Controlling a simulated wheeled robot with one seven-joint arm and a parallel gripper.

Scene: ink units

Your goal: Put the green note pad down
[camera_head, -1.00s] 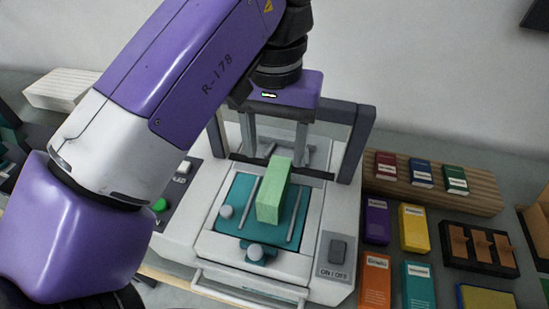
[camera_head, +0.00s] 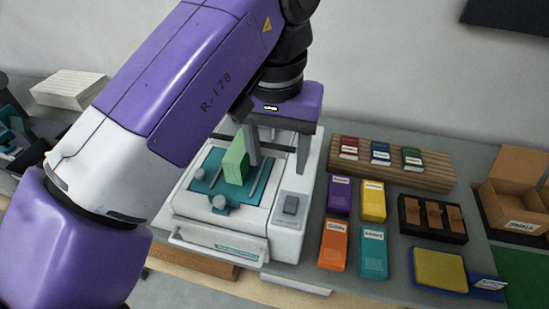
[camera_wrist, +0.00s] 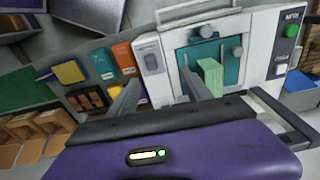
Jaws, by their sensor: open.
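The green note pad (camera_head: 236,163) stands upright on the teal bed (camera_head: 206,183) of a white machine (camera_head: 290,218). It also shows in the wrist view (camera_wrist: 210,74). My gripper (camera_wrist: 160,81) is open, with nothing between its two fingers. In the wrist view the pad lies outside the jaws, just right of the right finger. In the head view one finger hangs close to the pad's right side; I cannot tell whether they touch.
To the right are coloured boxes (camera_head: 373,252), a wooden rack (camera_head: 440,177) of small books, a black tray (camera_head: 432,233) and a cardboard box (camera_head: 512,200). A green Run button (camera_wrist: 292,31) is on the machine.

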